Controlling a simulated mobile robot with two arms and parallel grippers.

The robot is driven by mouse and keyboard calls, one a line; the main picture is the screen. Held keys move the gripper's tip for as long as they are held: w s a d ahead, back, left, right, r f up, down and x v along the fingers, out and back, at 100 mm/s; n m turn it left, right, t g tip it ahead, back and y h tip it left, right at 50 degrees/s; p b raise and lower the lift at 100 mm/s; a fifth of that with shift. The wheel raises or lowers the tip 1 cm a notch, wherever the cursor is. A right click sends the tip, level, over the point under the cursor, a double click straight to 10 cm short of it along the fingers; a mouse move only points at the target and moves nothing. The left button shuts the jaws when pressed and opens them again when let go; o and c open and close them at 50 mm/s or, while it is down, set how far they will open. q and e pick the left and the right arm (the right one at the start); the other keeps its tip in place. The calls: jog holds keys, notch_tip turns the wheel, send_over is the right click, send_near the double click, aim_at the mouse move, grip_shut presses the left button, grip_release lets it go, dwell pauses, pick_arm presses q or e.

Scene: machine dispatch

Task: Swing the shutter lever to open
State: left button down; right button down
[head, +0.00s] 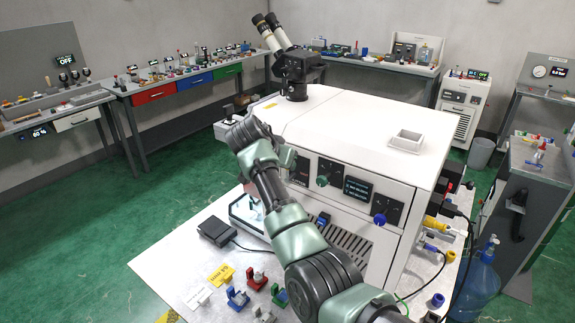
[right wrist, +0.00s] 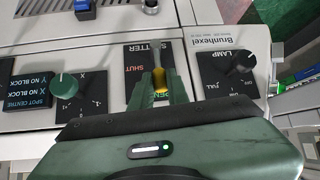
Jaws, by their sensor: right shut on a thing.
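In the right wrist view, the panel shows upside down. My right gripper (right wrist: 158,72) is in front of the black shutter plate (right wrist: 136,66), its two green fingers close together on the shutter lever (right wrist: 160,82). The plate reads SHUTTER and SHUT, and part of OPEN shows near the base of the fingers. I cannot tell the lever's exact angle. In the head view, my right arm crosses the front of the white machine (head: 340,122); its fingers are hidden. My left gripper is out of view.
Beside the shutter plate are the lamp knob (right wrist: 243,64) and a green spot-centre knob (right wrist: 65,87). The head view shows a microscope eyepiece (head: 278,38) and an open white tray (head: 406,141) on the machine. A black box (head: 216,231) and small coloured fixtures (head: 237,298) stand on the front table.

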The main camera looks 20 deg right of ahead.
dwell(0.4)
jog(key=c, duration=1.4)
grip_release()
jog(key=shift+w, duration=0.1)
jog(key=shift+o, duration=0.2)
jog(key=b+v, duration=0.3)
jog(key=v, duration=0.4)
jog(key=shift+a+r+b, duration=0.2)
jog(key=shift+r+b, duration=0.05)
jog(key=shift+b, duration=0.1)
